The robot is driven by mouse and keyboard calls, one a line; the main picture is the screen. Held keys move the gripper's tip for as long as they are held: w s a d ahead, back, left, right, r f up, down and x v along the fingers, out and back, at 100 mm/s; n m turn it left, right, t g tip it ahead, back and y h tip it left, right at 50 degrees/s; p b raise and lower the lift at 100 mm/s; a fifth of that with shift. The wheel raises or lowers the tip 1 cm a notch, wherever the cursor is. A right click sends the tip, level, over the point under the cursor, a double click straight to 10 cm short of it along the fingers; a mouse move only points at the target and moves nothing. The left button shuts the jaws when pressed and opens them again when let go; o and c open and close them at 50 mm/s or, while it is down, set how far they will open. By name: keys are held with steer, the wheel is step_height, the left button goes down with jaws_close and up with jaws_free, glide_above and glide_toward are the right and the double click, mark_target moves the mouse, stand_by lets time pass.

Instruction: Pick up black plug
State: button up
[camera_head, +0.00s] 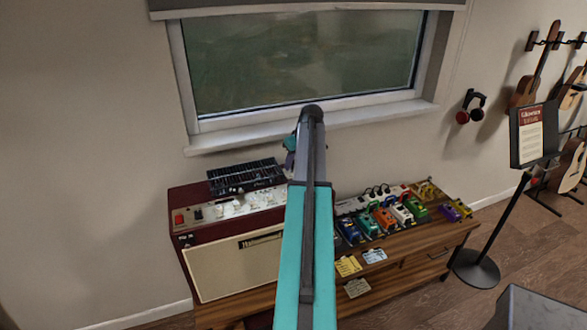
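Several small black plugs (377,190) stand in a white power strip (398,191) at the back of the wooden cabinet, to the right of my arm. They are small, and I cannot tell which one is the task's plug. My teal and grey arm rises through the middle of the view and bends near the window. A bit of its far end, with my gripper (290,158), shows left of the arm above the amplifier. The fingers are mostly hidden, so I cannot tell whether they are open or holding anything.
A dark red amplifier (236,262) with a black mixer (246,176) stands left on the cabinet (425,245). Coloured pedals (385,218) crowd in front of the strip. Yellow and white cards (348,266) lie near the front edge. A music stand (489,215) is right; the window sill is behind.

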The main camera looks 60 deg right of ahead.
jaws_close()
steer(key=shift+r, duration=0.15)
steer(key=shift+r+b, duration=1)
steer(key=shift+r, duration=0.35)
steer(key=shift+s+r, duration=0.2)
steer(key=shift+s, duration=0.05)
steer(key=s+b, duration=0.1)
steer(key=s, duration=0.3)
steer(key=s+a+r+b, duration=0.1)
steer(key=s+b, duration=0.1)
steer(key=s, duration=0.3)
steer(key=s+b, duration=0.1)
steer(key=s, duration=0.3)
steer(key=shift+s+a+r+b, duration=0.15)
steer(key=shift+s+a+b, duration=0.15)
steer(key=shift+s+b, duration=0.1)
steer(key=shift+s+r, duration=0.2)
steer(key=shift+s, duration=0.6)
